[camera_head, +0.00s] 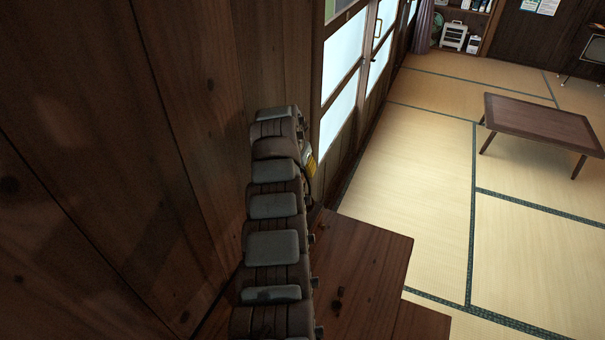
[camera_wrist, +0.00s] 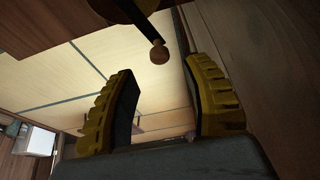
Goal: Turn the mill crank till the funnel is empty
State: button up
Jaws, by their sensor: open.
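In the wrist view, a round wooden knob (camera_wrist: 159,53) sits at the end of a dark bar, the crank's arm, near the top. A brown wooden body, probably part of the mill (camera_wrist: 125,8), is cut off by the top edge. My gripper (camera_wrist: 160,68) has two yellow fingers with dark pads, spread wide with nothing between them. The knob shows above the gap between the fingertips and appears apart from both. The funnel and its contents are not visible in either view. In the head view, my arm hides the gripper and the mill.
A brown wooden surface (camera_head: 350,270) lies beside my arm in the head view. Wooden wall panels (camera_head: 110,150) stand close on the left. A low table (camera_head: 540,122) stands on the tatami floor (camera_head: 420,200) at right. Open floor lies between.

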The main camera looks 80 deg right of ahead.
jog(key=v, duration=0.6)
jog(key=shift+r, duration=0.3)
jog(key=shift+s+a, duration=0.1)
